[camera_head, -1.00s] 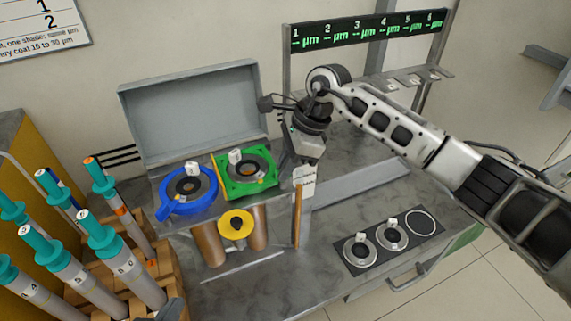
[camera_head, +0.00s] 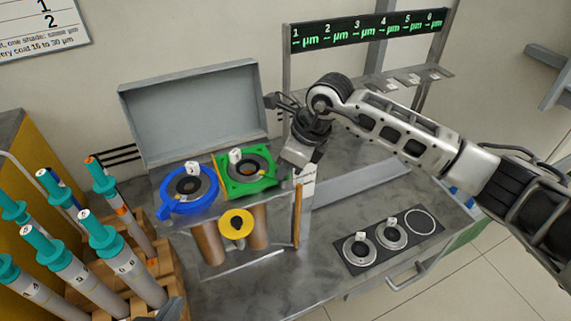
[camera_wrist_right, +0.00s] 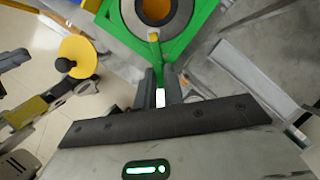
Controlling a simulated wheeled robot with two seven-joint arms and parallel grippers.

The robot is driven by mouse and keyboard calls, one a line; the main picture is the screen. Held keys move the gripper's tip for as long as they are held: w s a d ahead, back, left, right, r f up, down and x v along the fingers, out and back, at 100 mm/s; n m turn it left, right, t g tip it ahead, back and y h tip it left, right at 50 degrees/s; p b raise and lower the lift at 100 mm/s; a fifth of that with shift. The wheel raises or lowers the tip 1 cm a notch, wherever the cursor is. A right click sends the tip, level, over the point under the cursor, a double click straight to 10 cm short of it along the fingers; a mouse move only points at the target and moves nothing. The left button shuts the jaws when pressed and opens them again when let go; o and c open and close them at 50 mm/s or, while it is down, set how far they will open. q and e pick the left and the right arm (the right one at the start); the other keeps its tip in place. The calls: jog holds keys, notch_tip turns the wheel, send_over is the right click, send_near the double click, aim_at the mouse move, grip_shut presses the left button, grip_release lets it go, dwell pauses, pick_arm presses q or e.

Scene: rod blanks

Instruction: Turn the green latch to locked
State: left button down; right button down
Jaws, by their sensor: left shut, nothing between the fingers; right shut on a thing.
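The green latch plate (camera_head: 232,187) with its grey ring sits right of the blue ring clamp (camera_head: 170,207) on the raised bench fixture. In the right wrist view its green lever (camera_wrist_right: 157,62) runs from the ring down between my fingers. My right gripper (camera_wrist_right: 164,88) is shut on this lever; in the head view the gripper (camera_head: 293,166) is at the plate's right side. Its fingertips are hard to make out there. A dark grey piece at the bottom edge appears to be my left gripper (camera_head: 172,309), mostly cut off, away from the latch. No locked mark is legible.
A yellow disc knob (camera_head: 235,224) is below the latch between copper cylinders. A rack of teal-capped rods (camera_head: 95,235) stands at the left. An open grey lid (camera_head: 195,110) is behind. A dark plate with round seats (camera_head: 360,250) lies right.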

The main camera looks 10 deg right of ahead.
jog(key=shift+m+t, duration=0.3)
jog(key=shift+m, duration=0.3)
jog(key=c, duration=1.5)
grip_release()
jog(key=v, duration=1.6)
jog(key=shift+a+p, duration=0.25)
jog(key=shift+p, duration=0.05)
jog(key=shift+s, duration=0.1)
